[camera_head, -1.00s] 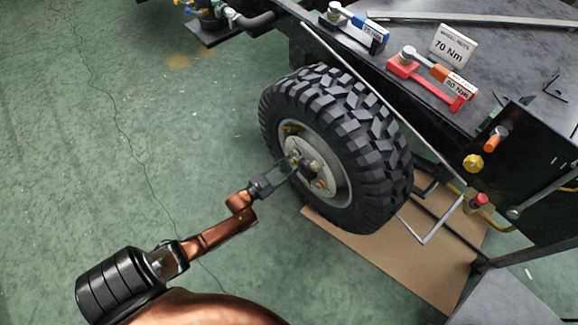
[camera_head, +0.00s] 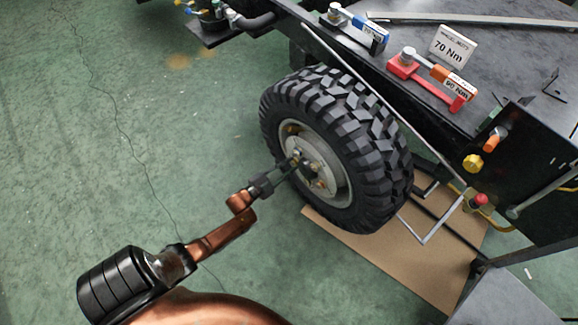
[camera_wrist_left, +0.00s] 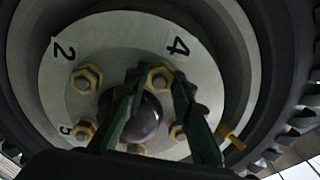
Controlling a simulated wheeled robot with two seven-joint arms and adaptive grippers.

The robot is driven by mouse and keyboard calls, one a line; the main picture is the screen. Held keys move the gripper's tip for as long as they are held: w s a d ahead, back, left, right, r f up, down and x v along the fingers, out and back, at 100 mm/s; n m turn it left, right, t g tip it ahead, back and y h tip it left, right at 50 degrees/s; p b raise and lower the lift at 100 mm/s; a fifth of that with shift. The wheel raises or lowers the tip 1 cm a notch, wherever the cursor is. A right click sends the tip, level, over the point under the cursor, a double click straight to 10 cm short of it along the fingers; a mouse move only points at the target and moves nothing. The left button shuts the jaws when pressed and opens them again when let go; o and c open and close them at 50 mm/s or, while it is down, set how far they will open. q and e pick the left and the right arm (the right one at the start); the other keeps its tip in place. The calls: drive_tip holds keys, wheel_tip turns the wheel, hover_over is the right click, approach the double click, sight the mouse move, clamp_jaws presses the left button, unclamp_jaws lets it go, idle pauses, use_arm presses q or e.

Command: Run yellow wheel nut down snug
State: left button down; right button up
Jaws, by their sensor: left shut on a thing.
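The wheel (camera_head: 345,125) with its knobby black tyre stands upright, its pale hub disc (camera_wrist_left: 62,100) facing my left arm. Several nuts with yellow-gold flanges sit on the disc around a dark centre cap (camera_wrist_left: 143,120). My left gripper (camera_head: 296,161) reaches the hub from the left. In the left wrist view its green-tinted fingers (camera_wrist_left: 158,82) are shut on the yellow wheel nut (camera_wrist_left: 160,76) beside the number 4. The fingers partly hide that nut and its neighbours. Whether it touches the disc cannot be told. My right gripper is not in view.
A dark bench (camera_head: 400,30) behind the wheel carries a blue-handled wrench (camera_head: 368,27), a red holder with an orange-handled wrench (camera_head: 430,75) and a 70 Nm card (camera_head: 452,44). A brown board (camera_head: 420,262) lies under the wheel. The green floor at left is clear.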

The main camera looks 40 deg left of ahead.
use_arm(q)
drive_tip(key=c, duration=1.9)
unclamp_jaws()
drive_tip(key=shift+c, duration=0.2)
drive_tip(key=o, duration=0.3)
drive_tip(key=s, duration=0.8)
drive_tip(key=s+a, duration=0.1)
drive_tip(key=s, duration=0.3)
drive_tip(key=shift+f, duration=0.1)
